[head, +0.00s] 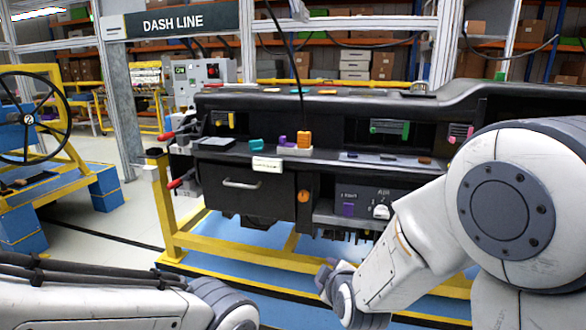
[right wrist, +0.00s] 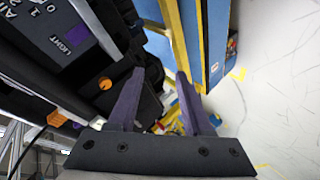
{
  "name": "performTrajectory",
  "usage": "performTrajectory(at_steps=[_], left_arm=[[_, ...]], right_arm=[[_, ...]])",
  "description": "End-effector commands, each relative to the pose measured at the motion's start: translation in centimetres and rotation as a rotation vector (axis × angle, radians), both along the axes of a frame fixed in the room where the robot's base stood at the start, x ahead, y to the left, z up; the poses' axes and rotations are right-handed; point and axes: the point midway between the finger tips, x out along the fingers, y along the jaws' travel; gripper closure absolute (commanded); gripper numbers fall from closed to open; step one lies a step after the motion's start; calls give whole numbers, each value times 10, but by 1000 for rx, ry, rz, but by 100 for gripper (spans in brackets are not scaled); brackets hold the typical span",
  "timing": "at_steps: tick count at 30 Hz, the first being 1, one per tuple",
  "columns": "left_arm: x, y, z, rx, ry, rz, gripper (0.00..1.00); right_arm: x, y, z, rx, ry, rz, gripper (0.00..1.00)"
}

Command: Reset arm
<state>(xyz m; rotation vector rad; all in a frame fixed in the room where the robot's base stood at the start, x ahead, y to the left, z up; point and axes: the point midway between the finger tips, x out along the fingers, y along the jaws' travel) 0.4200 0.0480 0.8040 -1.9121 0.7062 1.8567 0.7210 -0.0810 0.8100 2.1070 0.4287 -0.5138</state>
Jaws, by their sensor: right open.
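My right gripper (head: 325,277) hangs in front of the dashboard module (head: 330,160), low and below its front edge in the head view. In the right wrist view its two purple fingers (right wrist: 160,75) are spread apart with nothing between them. The purple LIGHT switch (head: 348,209) and the white AIR dial (head: 381,212) sit on the lower panel, above the gripper in the head view. An orange knob (head: 303,196) is further left; it also shows in the right wrist view (right wrist: 105,83), left of the fingers. My left arm enters at the bottom left; its gripper is out of view.
A yellow frame (head: 240,252) carries the dashboard over a blue floor area. Red-handled levers (head: 175,184) stick out at its left end. A steering wheel (head: 30,120) stands at the far left. Open grey floor lies between them.

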Motion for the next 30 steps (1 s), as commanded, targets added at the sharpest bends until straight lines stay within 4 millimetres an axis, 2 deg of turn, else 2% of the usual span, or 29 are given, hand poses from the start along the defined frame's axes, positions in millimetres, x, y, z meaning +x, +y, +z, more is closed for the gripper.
performTrajectory(at_steps=[1,3,5,6,9,15,21,22,30], left_arm=[[0,0,0,0,0,0,55],[0,0,0,0,0,0,55],[0,0,0,0,0,0,55],[0,0,0,0,0,0,55],[0,0,0,0,0,0,55],[0,0,0,0,0,0,55],[0,0,0,0,0,0,55],[0,0,17,1,1,0,55],[0,0,84,0,0,0,55]], right_arm=[[-21,21,-1,73,89,22,50],[-53,43,-7,159,234,27,50],[-84,57,-11,212,361,22,50],[-106,64,-13,238,445,9,50],[-159,71,-16,270,636,-40,50],[-241,60,-13,245,899,-179,50],[-305,32,-4,163,1061,-340,50],[-303,33,13,166,1059,-342,50],[-301,34,78,169,1057,-340,50]])
